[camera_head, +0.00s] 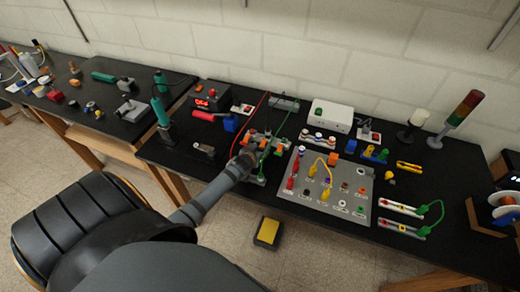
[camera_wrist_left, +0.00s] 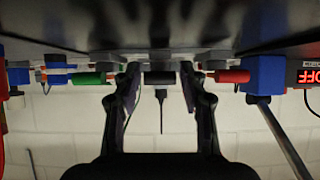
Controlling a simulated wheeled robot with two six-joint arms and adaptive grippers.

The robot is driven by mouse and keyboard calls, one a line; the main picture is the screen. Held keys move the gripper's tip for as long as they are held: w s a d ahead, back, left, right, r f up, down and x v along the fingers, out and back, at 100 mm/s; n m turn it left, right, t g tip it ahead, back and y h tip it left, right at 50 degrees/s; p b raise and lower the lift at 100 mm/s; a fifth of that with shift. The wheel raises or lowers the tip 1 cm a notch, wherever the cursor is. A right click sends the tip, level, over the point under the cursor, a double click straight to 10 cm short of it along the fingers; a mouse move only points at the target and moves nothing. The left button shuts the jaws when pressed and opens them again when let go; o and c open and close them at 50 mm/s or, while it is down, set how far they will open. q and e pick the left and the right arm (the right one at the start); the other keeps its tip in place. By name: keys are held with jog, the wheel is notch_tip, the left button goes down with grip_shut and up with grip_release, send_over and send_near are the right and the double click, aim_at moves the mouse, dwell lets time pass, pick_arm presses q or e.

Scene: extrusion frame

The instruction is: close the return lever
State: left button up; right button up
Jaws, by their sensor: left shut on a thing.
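The small fixture (camera_head: 254,135) with red and green hoses stands near the front middle of the black bench. My left gripper (camera_head: 255,157) reaches it from the front and partly covers it. In the left wrist view my left gripper (camera_wrist_left: 160,82) has its fingers on either side of a black cylindrical part (camera_wrist_left: 159,78). A green handle (camera_wrist_left: 89,78) lies outside the left finger and a red handle (camera_wrist_left: 232,76) outside the right finger. I cannot tell which part is the return lever, nor its exact angle. My right gripper is not in view.
A grey panel (camera_head: 301,201) with jacks and a yellow lead lies right of the fixture. A red-display unit (camera_head: 208,97) and a white box (camera_head: 331,115) stand behind. A blue block (camera_wrist_left: 265,75) is beside the red handle. A yellow-topped box (camera_head: 267,231) is on the floor.

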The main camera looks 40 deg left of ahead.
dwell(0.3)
pick_arm(q)
jog(key=o, duration=1.1)
jog(key=shift+f, duration=0.1)
jog(key=v, duration=1.2)
jog(key=shift+f, duration=0.2)
jog(key=shift+s+d, duration=0.1)
